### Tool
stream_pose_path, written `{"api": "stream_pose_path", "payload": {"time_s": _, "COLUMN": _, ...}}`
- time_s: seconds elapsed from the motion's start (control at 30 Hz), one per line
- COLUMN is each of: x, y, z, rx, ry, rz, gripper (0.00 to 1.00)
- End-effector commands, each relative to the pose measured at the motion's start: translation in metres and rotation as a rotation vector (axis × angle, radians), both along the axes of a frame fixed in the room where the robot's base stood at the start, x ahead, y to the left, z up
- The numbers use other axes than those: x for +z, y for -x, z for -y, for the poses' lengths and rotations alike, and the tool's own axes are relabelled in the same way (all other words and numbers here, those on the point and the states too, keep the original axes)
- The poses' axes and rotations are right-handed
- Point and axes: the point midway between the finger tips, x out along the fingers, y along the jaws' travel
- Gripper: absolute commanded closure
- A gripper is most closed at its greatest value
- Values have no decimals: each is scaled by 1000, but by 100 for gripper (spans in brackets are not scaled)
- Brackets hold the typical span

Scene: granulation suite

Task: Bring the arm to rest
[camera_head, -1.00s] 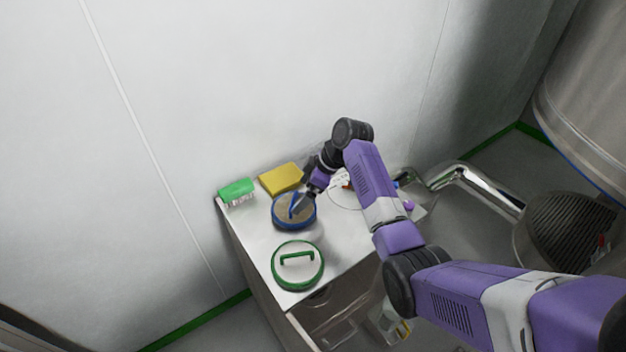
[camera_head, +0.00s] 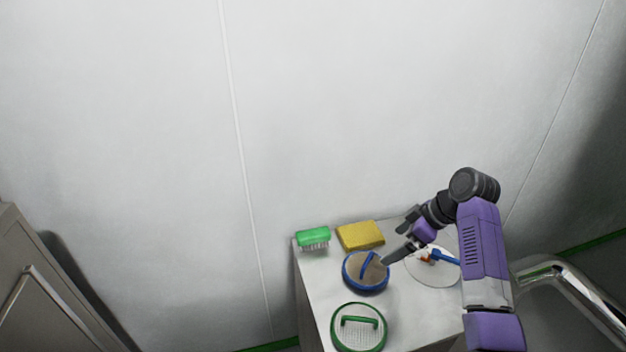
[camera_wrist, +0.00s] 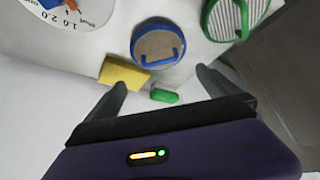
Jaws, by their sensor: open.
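My gripper (camera_head: 404,238) is open and empty above the white worktop (camera_head: 312,283), beside a blue-rimmed round sieve (camera_head: 350,284) with a blue handle. In the wrist view my gripper (camera_wrist: 162,80) shows two dark fingers spread wide with nothing between them held. The blue-rimmed sieve (camera_wrist: 157,45) lies beyond the fingertips in that view. My purple and grey arm reaches in from the right in the head view, bent at the elbow. I cannot tell the exact height of the fingers over the worktop.
A green brush (camera_head: 313,237) and a yellow sponge (camera_head: 360,235) lie at the worktop's back edge. A green-rimmed sieve (camera_head: 337,340) is in front. A round white dial (camera_head: 434,272) lies to the right, near a metal pipe (camera_head: 575,285). A grey cabinet (camera_head: 40,290) stands far left.

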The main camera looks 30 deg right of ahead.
Motion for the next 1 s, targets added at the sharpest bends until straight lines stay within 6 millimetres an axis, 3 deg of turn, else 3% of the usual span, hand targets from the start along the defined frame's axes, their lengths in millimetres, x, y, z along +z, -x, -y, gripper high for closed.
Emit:
{"api": "stream_pose_path", "payload": {"time_s": 0.27, "x": 2, "y": -7, "z": 5, "rx": -56, "ry": -6, "rz": 17, "gripper": 0}}
{"api": "stream_pose_path", "payload": {"time_s": 0.37, "x": 13, "y": -25, "z": 22, "rx": -162, "ry": 17, "rz": 87, "gripper": 0}}
{"api": "stream_pose_path", "payload": {"time_s": 0.5, "x": 43, "y": -49, "z": 54, "rx": -353, "ry": 72, "rz": 252, "gripper": 0}}
{"api": "stream_pose_path", "payload": {"time_s": 0.6, "x": 48, "y": -55, "z": 60, "rx": -476, "ry": 87, "rz": 362, "gripper": 0}}
{"api": "stream_pose_path", "payload": {"time_s": 0.77, "x": 42, "y": -50, "z": 43, "rx": -635, "ry": 85, "rz": 535, "gripper": 0}}
{"api": "stream_pose_path", "payload": {"time_s": 1.0, "x": 31, "y": -12, "z": -15, "rx": -771, "ry": 43, "rz": 752, "gripper": 0}}
